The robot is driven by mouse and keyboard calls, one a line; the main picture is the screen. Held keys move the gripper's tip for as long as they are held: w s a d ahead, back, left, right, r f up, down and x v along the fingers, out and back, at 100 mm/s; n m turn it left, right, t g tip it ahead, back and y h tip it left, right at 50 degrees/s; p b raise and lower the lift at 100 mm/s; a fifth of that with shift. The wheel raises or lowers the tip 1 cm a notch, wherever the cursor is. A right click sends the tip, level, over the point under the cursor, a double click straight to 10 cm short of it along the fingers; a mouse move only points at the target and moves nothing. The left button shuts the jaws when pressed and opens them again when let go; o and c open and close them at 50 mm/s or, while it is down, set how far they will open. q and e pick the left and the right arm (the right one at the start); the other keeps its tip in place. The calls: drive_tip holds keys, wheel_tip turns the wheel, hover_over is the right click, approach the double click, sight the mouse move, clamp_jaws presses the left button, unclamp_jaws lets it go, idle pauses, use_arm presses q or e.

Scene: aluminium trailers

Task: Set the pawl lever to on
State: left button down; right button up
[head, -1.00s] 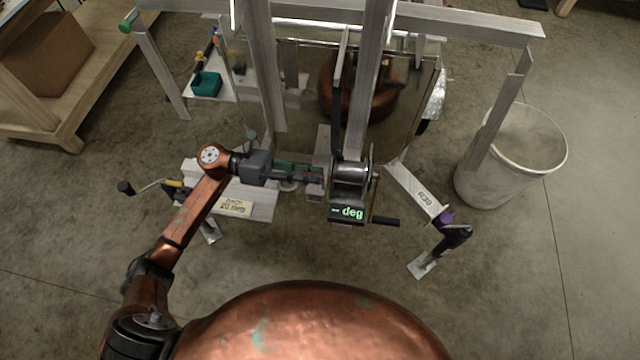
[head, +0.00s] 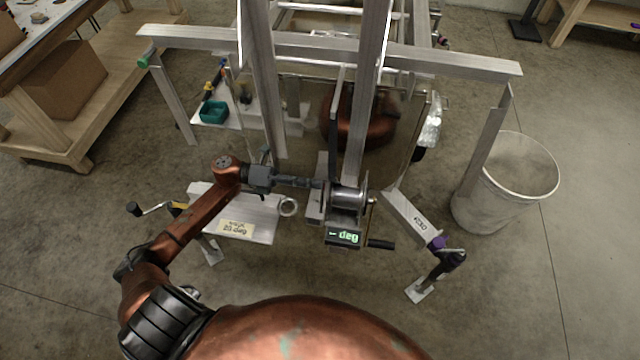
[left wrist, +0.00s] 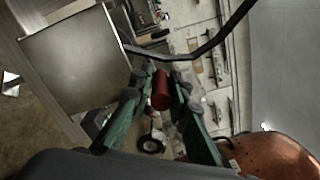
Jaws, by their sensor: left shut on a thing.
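The winch with its metal drum (head: 348,197) sits at the middle of the trailer frame, with a lit green display (head: 343,237) below it. My left gripper (head: 318,184) reaches it from the left. In the left wrist view its green fingers (left wrist: 160,92) are shut on a short red cylinder (left wrist: 160,89), which looks like the grip of the pawl lever. In the head view the fingers and winch side hide this grip, so I cannot tell the lever's setting. My right gripper is not in view.
A black crank handle (head: 380,244) sticks out right of the display. Upright aluminium posts (head: 262,90) stand close behind my left gripper. A labelled plate (head: 235,212) lies below my arm. A grey bin (head: 505,185) stands at the right.

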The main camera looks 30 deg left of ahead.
use_arm(q)
drive_tip(key=shift+s+d+f, duration=0.1)
drive_tip(key=shift+s+f, duration=0.05)
drive_tip(key=shift+f, duration=0.05)
drive_tip(key=c, duration=2.2)
unclamp_jaws()
drive_tip(key=o, duration=0.3)
drive_tip(key=shift+r, duration=0.1)
drive_tip(key=shift+a, duration=0.35)
drive_tip(key=v, duration=1.1)
drive_tip(key=shift+a, duration=0.25)
